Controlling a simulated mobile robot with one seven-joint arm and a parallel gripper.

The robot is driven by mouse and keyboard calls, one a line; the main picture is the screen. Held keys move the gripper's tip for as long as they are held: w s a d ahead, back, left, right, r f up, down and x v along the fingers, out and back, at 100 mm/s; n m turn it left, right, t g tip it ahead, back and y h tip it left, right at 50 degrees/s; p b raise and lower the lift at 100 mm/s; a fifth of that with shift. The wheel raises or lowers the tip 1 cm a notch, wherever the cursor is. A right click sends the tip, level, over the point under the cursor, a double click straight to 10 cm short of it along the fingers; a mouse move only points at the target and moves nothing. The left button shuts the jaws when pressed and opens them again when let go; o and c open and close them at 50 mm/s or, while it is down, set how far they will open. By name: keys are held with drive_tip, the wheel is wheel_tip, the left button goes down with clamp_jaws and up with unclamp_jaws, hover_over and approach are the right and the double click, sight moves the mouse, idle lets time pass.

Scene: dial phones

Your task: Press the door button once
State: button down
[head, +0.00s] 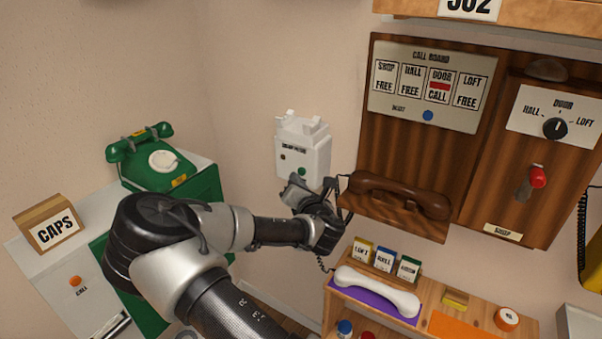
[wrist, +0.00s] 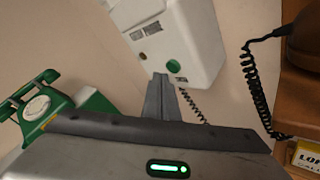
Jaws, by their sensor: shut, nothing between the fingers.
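A white box-shaped unit (head: 303,150) hangs on the wall, with a small dark label too small to read surely. A round green button (head: 302,171) sits low on its front, with a small brown dot to the left. In the wrist view the green button (wrist: 174,66) shows just above and right of my fingertips. My gripper (head: 295,182) is shut and empty, just below the unit's front. The wrist view shows the closed fingers (wrist: 160,80) pointing at the unit; whether they touch it I cannot tell. On the call board (head: 428,85) the DOOR window (head: 439,86) shows a red bar and CALL.
A brown handset (head: 400,195) rests on the wooden board right of my gripper. A DOOR knob (head: 555,127) and red-tipped lever (head: 537,177) are farther right. A green phone (head: 160,160) stands left. A shelf with a white handset (head: 376,291) is below; black coiled cord (wrist: 258,85) hangs nearby.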

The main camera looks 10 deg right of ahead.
drive_tip(key=s+a, duration=0.3)
drive_tip(key=shift+s+a, duration=0.25)
drive_tip(key=shift+a, duration=0.05)
idle(0.6)
drive_tip(key=s+d+f+m+g+h+p, duration=0.1)
drive_tip(key=s+d+m+g+h, duration=0.2)
drive_tip(key=m, duration=0.5)
drive_tip(key=s+d+m+g+p, duration=0.1)
drive_tip(key=s+d+m+g, duration=0.35)
drive_tip(key=m, duration=0.45)
drive_tip(key=s+a+r+m+g+y+p, duration=0.1)
drive_tip(key=s+a+r+m, duration=0.1)
drive_tip(key=s+r+m, duration=0.2)
drive_tip(key=s+a+r+m+g+y+p, duration=0.1)
drive_tip(key=s+a+r+m, duration=0.1)
drive_tip(key=s+r, duration=0.8)
drive_tip(key=s+a+r+m+g+y+p, duration=0.1)
drive_tip(key=s+a+r+m, duration=0.2)
drive_tip(key=s, duration=1.1)
wheel_tip(320, 180, up, 5)
drive_tip(key=m, duration=0.2)
drive_tip(key=shift+f+m, duration=0.15)
drive_tip(key=shift+m, duration=0.15)
